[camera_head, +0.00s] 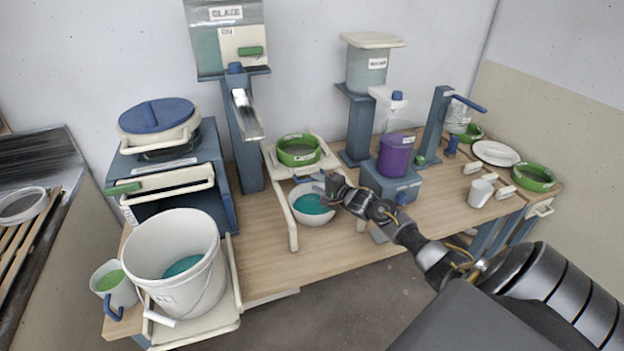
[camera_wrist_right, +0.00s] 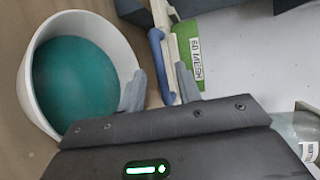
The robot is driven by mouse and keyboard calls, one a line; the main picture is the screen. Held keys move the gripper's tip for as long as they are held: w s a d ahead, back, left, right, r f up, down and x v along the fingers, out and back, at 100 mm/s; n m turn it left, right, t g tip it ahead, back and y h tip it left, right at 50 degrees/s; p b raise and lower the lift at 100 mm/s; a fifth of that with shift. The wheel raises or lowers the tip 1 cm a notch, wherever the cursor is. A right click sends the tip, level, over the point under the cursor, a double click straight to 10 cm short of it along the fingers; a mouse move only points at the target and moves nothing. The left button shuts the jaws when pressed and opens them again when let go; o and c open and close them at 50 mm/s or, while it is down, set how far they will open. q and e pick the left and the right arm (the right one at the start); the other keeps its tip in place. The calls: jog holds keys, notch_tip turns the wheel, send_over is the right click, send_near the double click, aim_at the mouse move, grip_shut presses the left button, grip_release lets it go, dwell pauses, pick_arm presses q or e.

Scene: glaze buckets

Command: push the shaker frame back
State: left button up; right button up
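The shaker frame (camera_head: 292,229) is a cream frame on the wooden table, with a green sieve (camera_head: 298,150) on it. The sieve shows in the right wrist view with a "60 MESH" label (camera_wrist_right: 197,58). A white bowl (camera_head: 312,204) of teal glaze stands below, between the frame's rails, and fills the left of the wrist view (camera_wrist_right: 75,75). My right gripper (camera_head: 328,186) is at the frame's front, over the bowl's rim. In the wrist view its fingers (camera_wrist_right: 161,88) are apart, with a blue handle (camera_wrist_right: 160,65) and a cream bar between them. Contact cannot be told. My left gripper is out of view.
A white bucket (camera_head: 170,262) on a cream tray and a green-filled mug (camera_head: 113,285) stand at front left. A purple container (camera_head: 396,155) on a blue base is right of the frame. A blue post (camera_head: 243,135) stands close behind left. Table in front is bare.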

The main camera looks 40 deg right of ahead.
aim_at(311, 180)
jog(key=shift+w+f, duration=0.2)
jog(key=shift+w, duration=0.75)
jog(key=shift+w+f, duration=0.15)
jog(key=shift+w, duration=0.8)
jog(key=shift+s, duration=0.1)
grip_shut()
